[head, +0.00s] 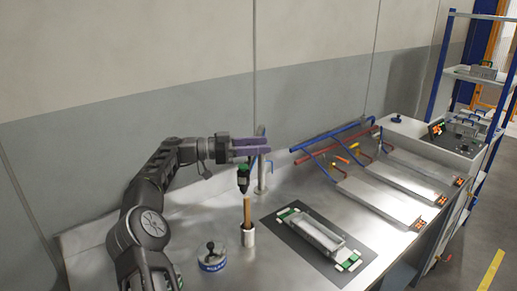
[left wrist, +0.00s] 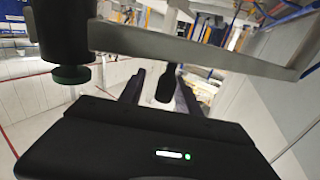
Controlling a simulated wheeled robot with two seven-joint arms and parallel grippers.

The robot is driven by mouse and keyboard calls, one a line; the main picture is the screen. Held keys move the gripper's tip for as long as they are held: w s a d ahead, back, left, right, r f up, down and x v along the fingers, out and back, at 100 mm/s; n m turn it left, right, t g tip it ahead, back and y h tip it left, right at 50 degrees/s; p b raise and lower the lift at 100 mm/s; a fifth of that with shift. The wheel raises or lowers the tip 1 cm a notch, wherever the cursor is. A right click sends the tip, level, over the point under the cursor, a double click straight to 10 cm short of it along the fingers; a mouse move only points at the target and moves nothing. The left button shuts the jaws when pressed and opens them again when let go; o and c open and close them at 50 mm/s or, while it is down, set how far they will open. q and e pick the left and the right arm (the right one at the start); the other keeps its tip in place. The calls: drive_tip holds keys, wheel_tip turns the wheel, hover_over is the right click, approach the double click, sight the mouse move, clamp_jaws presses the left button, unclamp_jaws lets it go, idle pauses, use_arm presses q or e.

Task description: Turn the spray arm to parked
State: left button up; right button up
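The spray arm shows as a pale grey bar (left wrist: 200,48) across the upper left wrist view. A black nozzle head with a green disc (left wrist: 68,75) hangs at its left end. In the head view this black and green nozzle (head: 243,178) hangs below my left gripper, beside an upright metal post (head: 262,177) on the bench. My left gripper (head: 262,147) is at the height of the post's top. In the left wrist view its two dark fingers (left wrist: 160,92) stand apart, with a dark paddle-shaped piece (left wrist: 168,84) showing between them; contact cannot be told. My right gripper is not in view.
Below the nozzle stands a metal cup with a wooden handle (head: 247,213). A round tin (head: 212,258) is at its left. A tray (head: 314,235) lies on a dark mat (head: 277,222). Blue and red pipes (head: 335,136) and flat panels (head: 380,197) are at the right.

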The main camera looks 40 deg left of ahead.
use_arm(q)
wheel_tip(320, 180, up, 9)
drive_tip(key=p, duration=0.3)
drive_tip(key=shift+c, duration=0.4)
